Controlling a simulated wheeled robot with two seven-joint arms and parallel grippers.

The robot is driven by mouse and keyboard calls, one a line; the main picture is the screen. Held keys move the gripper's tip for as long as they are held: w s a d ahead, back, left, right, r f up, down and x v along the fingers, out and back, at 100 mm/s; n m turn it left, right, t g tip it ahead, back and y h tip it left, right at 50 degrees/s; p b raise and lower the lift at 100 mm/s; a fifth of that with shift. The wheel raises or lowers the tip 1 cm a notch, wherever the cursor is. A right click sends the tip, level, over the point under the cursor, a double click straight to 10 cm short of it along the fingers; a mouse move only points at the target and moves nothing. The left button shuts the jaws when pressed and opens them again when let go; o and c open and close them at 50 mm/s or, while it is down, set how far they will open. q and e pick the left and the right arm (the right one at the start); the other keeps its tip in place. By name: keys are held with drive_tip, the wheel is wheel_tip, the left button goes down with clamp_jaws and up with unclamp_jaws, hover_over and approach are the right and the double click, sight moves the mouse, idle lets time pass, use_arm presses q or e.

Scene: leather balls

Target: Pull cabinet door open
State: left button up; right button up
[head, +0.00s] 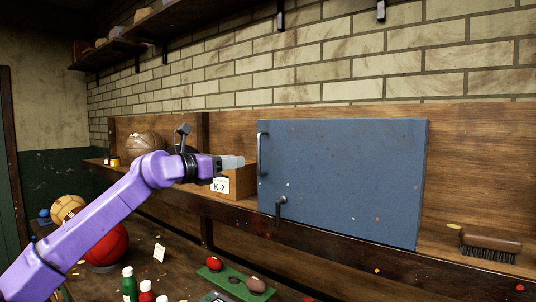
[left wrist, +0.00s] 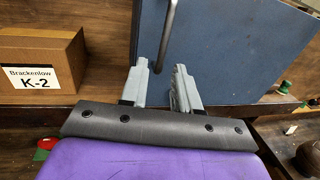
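The blue cabinet door (head: 345,180) appears shut, its front flecked with paint. A dark upright bar handle (head: 262,155) runs along its left edge, and a dark lever latch (head: 280,208) sits lower. My left gripper (head: 236,162) points right toward the handle, just left of it. In the left wrist view the gripper (left wrist: 162,82) has its two grey fingers apart with nothing held. The handle (left wrist: 168,32) rises just past the fingertips, its lower end near the left finger; I cannot tell if they touch. The door (left wrist: 225,50) fills the view behind. My right gripper is out of view.
A cardboard box labelled K-2 (head: 238,183) stands on the shelf just left of the door, close to my gripper. A brush (head: 489,246) lies to the right. Bottles, balls and a green mat (head: 236,286) crowd the lower bench.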

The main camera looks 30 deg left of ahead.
sight(258, 170)
use_arm(q)
drive_tip(key=w+p, duration=0.1)
drive_tip(key=w+d+r+p, duration=0.1)
drive_tip(key=w+p, duration=0.1)
drive_tip(key=w, duration=0.1)
drive_tip(key=shift+d+r+p, duration=0.15)
drive_tip(key=shift+d+p, duration=0.2)
drive_tip(key=shift+d, duration=0.05)
drive_tip(key=w, duration=0.1)
drive_tip(key=w+p, duration=0.1)
drive_tip(key=w, duration=0.1)
drive_tip(key=w+d+f+p, duration=0.1)
drive_tip(key=w, duration=0.1)
drive_tip(key=shift+f, duration=0.1)
drive_tip(key=shift+s, duration=0.2)
drive_tip(key=shift+c, duration=0.6)
clamp_jaws()
